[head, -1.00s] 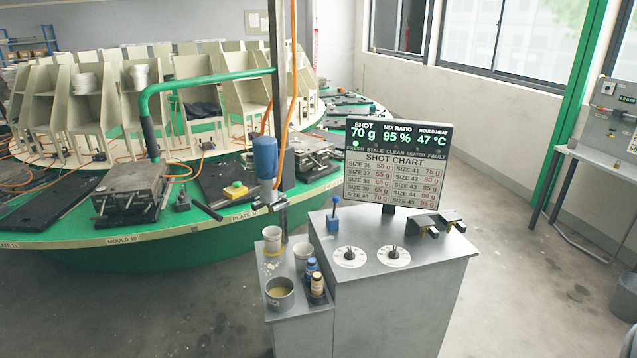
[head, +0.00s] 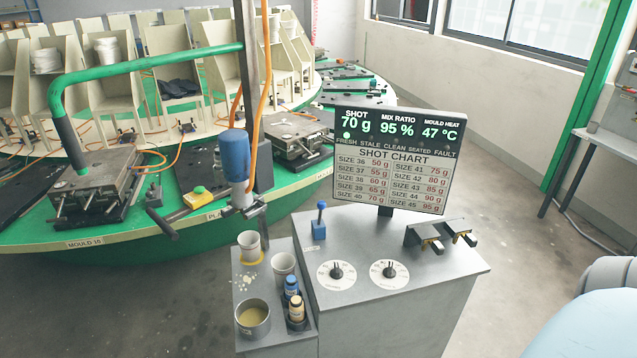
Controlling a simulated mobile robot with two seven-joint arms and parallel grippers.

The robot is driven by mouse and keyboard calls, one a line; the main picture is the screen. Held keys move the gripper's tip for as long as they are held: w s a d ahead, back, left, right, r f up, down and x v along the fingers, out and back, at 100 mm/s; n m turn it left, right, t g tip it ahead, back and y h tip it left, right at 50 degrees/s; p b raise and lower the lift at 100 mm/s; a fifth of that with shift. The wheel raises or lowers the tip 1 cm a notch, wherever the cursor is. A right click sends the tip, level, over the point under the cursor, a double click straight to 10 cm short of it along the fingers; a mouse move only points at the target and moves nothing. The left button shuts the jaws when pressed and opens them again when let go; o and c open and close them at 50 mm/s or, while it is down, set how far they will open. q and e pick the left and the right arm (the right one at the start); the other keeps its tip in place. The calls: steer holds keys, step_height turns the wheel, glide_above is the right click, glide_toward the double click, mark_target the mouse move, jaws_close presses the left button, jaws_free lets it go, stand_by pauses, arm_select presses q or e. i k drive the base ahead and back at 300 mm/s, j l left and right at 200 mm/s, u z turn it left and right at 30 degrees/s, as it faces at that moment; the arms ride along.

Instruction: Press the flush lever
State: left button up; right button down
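A small lever with a blue ball top and blue base (head: 319,226) stands upright on the grey console (head: 440,272), left of the display and behind the two white dials. I take it to be the flush lever; its label is too small to read. The blue mixing head (head: 235,160) hangs on its post to the left, above a white cup (head: 249,246). The display (head: 392,160) reads shot 70 g, mix ratio 95 %, mould heat 47 °C. Neither gripper shows; only a pale blue and grey part of my arm is at the lower right.
A side shelf (head: 274,338) on the console's left holds cups, a pot (head: 252,319) and two bottles. A black bracket (head: 440,234) sits at the console's right. The green carousel (head: 190,232) with moulds stands behind. Floor at the right is open.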

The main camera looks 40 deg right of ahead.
mark_target(321, 204)
steer(key=i+l, duration=0.15)
steer(key=l, duration=0.25)
steer(key=i+l, duration=0.2)
steer(key=l, duration=0.15)
steer(key=i+l, duration=0.15)
steer(key=l, duration=0.25)
steer(key=i+l, duration=0.2)
steer(key=l, duration=0.2)
